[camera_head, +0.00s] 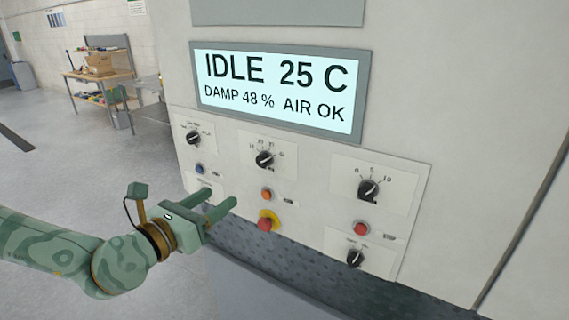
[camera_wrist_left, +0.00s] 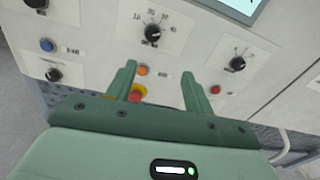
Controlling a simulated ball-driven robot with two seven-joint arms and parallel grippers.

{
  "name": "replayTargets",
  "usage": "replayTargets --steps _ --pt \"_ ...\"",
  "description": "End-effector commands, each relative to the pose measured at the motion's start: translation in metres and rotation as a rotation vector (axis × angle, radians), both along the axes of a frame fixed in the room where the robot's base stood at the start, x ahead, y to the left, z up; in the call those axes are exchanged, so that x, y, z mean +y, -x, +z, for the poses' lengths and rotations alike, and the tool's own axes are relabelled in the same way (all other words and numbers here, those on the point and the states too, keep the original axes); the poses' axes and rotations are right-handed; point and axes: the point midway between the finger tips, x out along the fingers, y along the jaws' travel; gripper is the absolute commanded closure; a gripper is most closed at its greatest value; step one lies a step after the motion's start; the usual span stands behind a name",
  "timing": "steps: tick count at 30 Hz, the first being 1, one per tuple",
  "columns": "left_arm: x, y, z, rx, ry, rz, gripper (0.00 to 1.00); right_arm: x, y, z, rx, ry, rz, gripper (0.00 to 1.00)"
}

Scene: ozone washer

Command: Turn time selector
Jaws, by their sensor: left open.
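The control panel carries several black dial knobs; the names are too small to read, so I cannot tell which is the time selector. The upper middle knob (camera_head: 264,159) has a numbered scale and also shows in the left wrist view (camera_wrist_left: 152,32). A right knob (camera_head: 368,190) marked 0, 5, 10 shows there too (camera_wrist_left: 237,63). Other knobs sit at upper left (camera_head: 193,138), lower right (camera_head: 354,258) and, in the wrist view, lower left (camera_wrist_left: 53,74). My left gripper (camera_head: 221,196) is open and empty, below the middle knob and apart from it; its fingers (camera_wrist_left: 159,69) point at the panel.
A red emergency button on yellow (camera_head: 268,221) lies close to the fingers. Orange (camera_head: 266,194), blue (camera_head: 199,169) and red (camera_head: 361,228) buttons sit between knobs. A display (camera_head: 278,92) reads IDLE 25 C.

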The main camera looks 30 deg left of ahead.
Motion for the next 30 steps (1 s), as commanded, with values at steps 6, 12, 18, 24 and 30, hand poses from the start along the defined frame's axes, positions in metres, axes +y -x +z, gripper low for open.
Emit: replayTargets --steps 6,12,18,24,30 --pt "0.006 -0.009 -0.002 -0.027 -0.052 0.020 0.48 0.023 0.001 -0.021 0.001 -0.029 -0.004 0.64" --pt "0.005 -0.023 -0.006 -0.026 -0.050 0.020 0.48 0.028 0.002 -0.060 0.003 -0.035 -0.001 0.64" --pt "-0.001 -0.042 -0.001 -0.020 -0.037 0.015 0.48 0.013 0.001 -0.076 0.003 -0.016 -0.002 0.64" --pt "0.001 -0.068 0.008 -0.026 -0.033 0.024 0.48 0.009 0.001 -0.063 0.003 -0.011 -0.003 0.64" --pt "-0.003 -0.097 0.010 -0.027 -0.031 0.021 0.48 0.014 0.000 -0.046 0.001 -0.018 -0.005 0.64"
